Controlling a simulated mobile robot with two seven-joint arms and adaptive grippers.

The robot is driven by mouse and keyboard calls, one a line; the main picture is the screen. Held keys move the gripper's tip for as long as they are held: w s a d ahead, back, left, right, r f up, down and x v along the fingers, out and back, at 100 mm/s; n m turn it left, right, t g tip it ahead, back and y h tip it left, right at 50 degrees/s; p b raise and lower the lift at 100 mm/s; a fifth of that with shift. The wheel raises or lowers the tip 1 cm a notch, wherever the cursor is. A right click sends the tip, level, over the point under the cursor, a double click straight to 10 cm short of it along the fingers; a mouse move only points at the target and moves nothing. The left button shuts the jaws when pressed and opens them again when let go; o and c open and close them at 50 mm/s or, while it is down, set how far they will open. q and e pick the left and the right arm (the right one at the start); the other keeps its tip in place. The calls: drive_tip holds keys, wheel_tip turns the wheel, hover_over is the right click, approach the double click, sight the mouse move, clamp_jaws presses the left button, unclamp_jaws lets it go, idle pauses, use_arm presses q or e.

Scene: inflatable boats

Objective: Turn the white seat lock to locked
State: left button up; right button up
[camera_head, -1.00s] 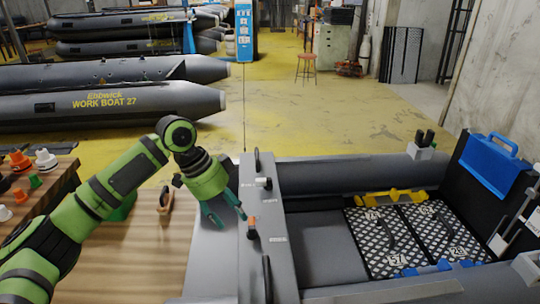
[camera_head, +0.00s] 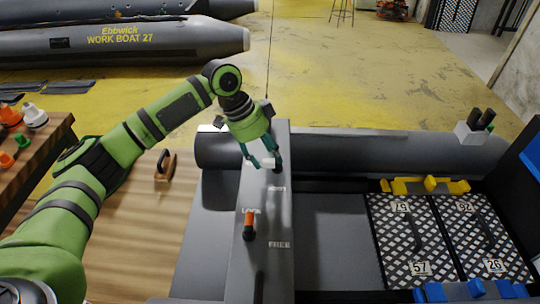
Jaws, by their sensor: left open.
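My left gripper (camera_head: 262,161) reaches down over the far part of the grey seat (camera_head: 262,271), its teal fingers apart. The white seat lock is mostly hidden by these fingers; a pale patch shows between them. I cannot tell whether the fingers touch it or which way it points. A small label lies on the seat just nearer than the fingers, too small to read surely. An orange-and-black lock (camera_head: 249,224) stands nearer on the same seat, between the labels LOCK and FREE. My right gripper is out of view.
Grated floor panels (camera_head: 412,232) with yellow (camera_head: 425,186) and blue brackets (camera_head: 470,290) lie to the right. A wooden bench (camera_head: 150,225) at left holds a wood-handled tool (camera_head: 165,166). A grey boat tube (camera_head: 350,150) runs behind the seat.

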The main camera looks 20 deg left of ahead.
sight(272, 165)
use_arm(q)
drive_tip(key=shift+x, duration=1)
drive_tip(key=shift+w+f, duration=0.1)
drive_tip(key=shift+f, duration=0.05)
clamp_jaws()
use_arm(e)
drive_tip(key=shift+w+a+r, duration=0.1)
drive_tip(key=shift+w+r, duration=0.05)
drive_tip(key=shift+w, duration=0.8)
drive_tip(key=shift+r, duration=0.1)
